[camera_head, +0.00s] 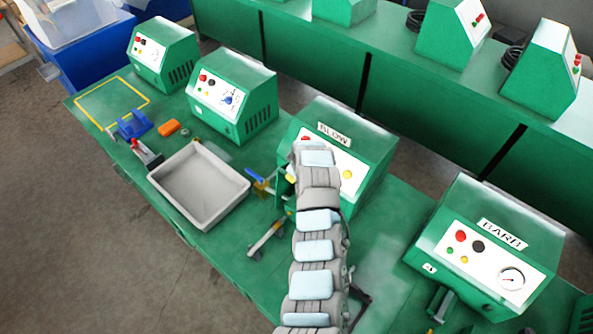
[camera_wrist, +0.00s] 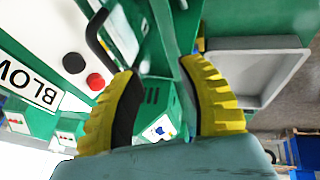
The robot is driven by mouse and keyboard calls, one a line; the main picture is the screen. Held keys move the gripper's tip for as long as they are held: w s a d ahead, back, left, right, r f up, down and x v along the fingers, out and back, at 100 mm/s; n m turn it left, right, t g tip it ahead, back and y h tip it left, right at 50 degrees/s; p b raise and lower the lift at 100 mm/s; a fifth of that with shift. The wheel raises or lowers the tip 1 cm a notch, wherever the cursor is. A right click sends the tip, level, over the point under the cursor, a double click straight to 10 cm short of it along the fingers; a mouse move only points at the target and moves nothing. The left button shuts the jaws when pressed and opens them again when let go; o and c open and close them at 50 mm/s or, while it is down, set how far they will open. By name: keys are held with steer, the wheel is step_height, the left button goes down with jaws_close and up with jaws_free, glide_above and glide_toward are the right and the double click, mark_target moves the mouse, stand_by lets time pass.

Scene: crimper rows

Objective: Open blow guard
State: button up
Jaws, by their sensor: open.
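The green blow machine (camera_head: 350,145) with its BLOW label (camera_head: 334,135) stands mid-bench in the head view, partly hidden behind my arm. In the wrist view its white control panel (camera_wrist: 55,45) and BLOW label (camera_wrist: 28,82) are at the left. A curved black handle (camera_wrist: 93,38) stands near a pale panel (camera_wrist: 122,35), beyond the left finger; I cannot tell if these form the guard. My gripper (camera_wrist: 160,70) has yellow ridged fingers, spread apart and empty. A thin green upright (camera_wrist: 166,28) shows beyond the gap, apparently untouched.
A grey tray (camera_head: 243,197) lies left of the blow machine. The BARB machine (camera_head: 490,240) stands at right.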

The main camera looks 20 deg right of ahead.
steer(key=shift+v, duration=0.8)
steer(key=v, duration=1)
steer(key=shift+r, duration=0.2)
